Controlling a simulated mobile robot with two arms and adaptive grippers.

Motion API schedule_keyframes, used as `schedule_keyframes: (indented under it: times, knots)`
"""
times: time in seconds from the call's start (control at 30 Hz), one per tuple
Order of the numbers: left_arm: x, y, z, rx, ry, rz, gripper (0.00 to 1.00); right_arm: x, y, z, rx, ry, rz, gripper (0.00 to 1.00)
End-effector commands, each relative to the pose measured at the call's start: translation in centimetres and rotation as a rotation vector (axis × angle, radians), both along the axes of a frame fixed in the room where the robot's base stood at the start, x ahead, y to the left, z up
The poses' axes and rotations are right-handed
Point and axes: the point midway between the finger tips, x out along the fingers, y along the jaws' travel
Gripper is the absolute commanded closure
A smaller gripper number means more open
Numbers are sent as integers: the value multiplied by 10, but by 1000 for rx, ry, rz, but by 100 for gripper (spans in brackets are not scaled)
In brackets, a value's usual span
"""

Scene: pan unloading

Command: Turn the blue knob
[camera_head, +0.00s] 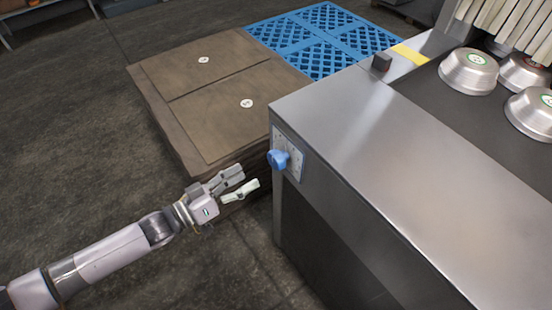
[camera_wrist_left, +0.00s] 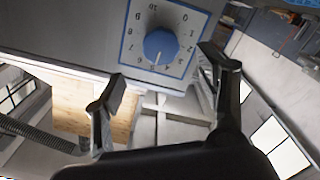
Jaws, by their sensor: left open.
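The blue knob (camera_head: 278,159) sits on a white dial plate (camera_head: 295,160) on the end face of the steel machine (camera_head: 350,150). In the left wrist view the knob (camera_wrist_left: 161,46) is ahead of the fingers, on a plate (camera_wrist_left: 188,22) with a blue border and printed numbers. My left gripper (camera_head: 247,182) is open and empty, a little left of and below the knob in the head view. In the wrist view its two fingers (camera_wrist_left: 168,80) are spread wide, with the knob beyond them and nothing between them. My right gripper is not in view.
Brown stacked boards (camera_head: 215,105) stand behind the gripper, with a blue lattice pallet (camera_head: 325,38) beyond. Several metal pans (camera_head: 468,72) sit on the machine's dark belt (camera_head: 440,90), by hanging strips (camera_head: 510,25). The floor (camera_head: 75,140) at left is clear.

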Motion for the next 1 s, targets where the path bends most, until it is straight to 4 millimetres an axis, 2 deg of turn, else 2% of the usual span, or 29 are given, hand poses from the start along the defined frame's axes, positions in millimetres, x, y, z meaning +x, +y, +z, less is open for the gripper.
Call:
schedule_keyframes:
  times: [0.1, 0.3, 0.5, 0.9, 1.0]
  knots:
    - [17, -23, 2, -2, -3, 0, 34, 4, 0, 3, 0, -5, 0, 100]
    - [41, -56, 1, -1, -1, 0, 34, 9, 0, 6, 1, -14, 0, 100]
    - [56, -77, 0, 2, -1, 1, 34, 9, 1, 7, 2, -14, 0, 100]
    - [61, -84, -1, 3, -1, 1, 34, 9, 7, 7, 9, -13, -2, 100]
    - [61, -84, -1, 2, 0, 1, 40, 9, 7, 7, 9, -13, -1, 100]
